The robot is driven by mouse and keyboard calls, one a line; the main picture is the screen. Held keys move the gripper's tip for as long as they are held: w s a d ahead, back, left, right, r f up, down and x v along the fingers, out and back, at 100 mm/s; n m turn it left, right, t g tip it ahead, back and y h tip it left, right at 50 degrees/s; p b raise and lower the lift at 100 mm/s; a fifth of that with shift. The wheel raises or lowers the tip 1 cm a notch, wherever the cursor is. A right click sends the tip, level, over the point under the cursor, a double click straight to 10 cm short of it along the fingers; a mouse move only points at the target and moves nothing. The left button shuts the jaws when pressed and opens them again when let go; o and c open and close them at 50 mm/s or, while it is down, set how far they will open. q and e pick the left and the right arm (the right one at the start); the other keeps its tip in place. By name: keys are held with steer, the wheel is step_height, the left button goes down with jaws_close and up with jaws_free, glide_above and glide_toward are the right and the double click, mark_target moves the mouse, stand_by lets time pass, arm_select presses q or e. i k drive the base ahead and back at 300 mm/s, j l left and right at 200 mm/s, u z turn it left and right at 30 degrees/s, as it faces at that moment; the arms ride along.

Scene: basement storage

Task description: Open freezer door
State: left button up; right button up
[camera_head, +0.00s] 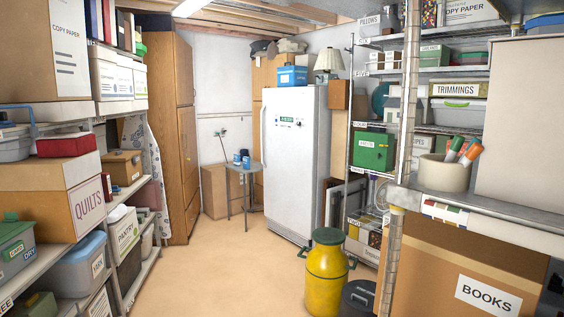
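The white upright freezer (293,165) stands at the back of the room, right of the middle. Its door faces me and to the left and looks shut. A long handle (263,128) runs down the door's left edge. A small control panel with a green display (287,119) sits on the upper part of the door. A blue box and a lamp stand on top of the freezer. Neither of my grippers shows in this view, so I cannot see whether they are open or shut.
A small table (244,171) with blue cans stands left of the freezer. A yellow milk can (327,275) stands on the floor at front right. Loaded shelves line both sides. A "BOOKS" box (462,262) fills the lower right. The floor (215,265) between is clear.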

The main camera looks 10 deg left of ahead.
mark_target(289, 157)
steer(key=i+j+u, duration=0.8)
steer(key=i+j, duration=0.15)
steer(key=i, duration=0.6)
steer(key=i+j, duration=0.15)
steer(key=i, duration=0.55)
steer(key=i+z, duration=0.15)
steer(key=i, duration=2.35)
